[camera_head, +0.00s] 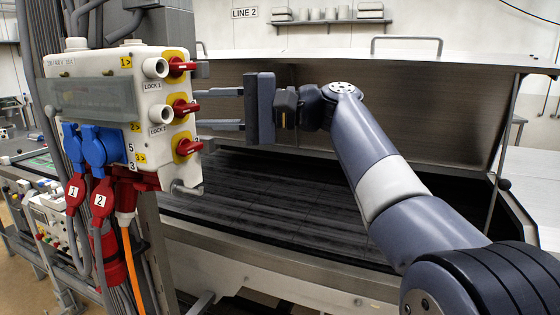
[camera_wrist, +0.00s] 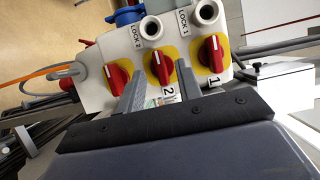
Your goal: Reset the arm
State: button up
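My gripper (camera_head: 207,108) is open and empty, with its two fingers apart and pointing left at the white switch box (camera_head: 90,95). The box carries red rotary switch 1 (camera_head: 180,67), switch 2 (camera_head: 183,107) and switch 3 (camera_head: 187,147) on yellow plates. In the wrist view, my gripper's fingertips (camera_wrist: 157,80) lie on either side of the red handle of switch 2 (camera_wrist: 162,66). Switch 1 (camera_wrist: 213,55) is to the right and switch 3 (camera_wrist: 117,76) to the left. I cannot tell whether the fingers touch the box.
A dryer hood (camera_head: 440,105) stands raised behind my arm over a dark slatted bed (camera_head: 270,195). A shelf with dishes (camera_head: 330,18) is on the back wall.

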jog(key=a, duration=0.3)
jog(key=shift+d, duration=0.15)
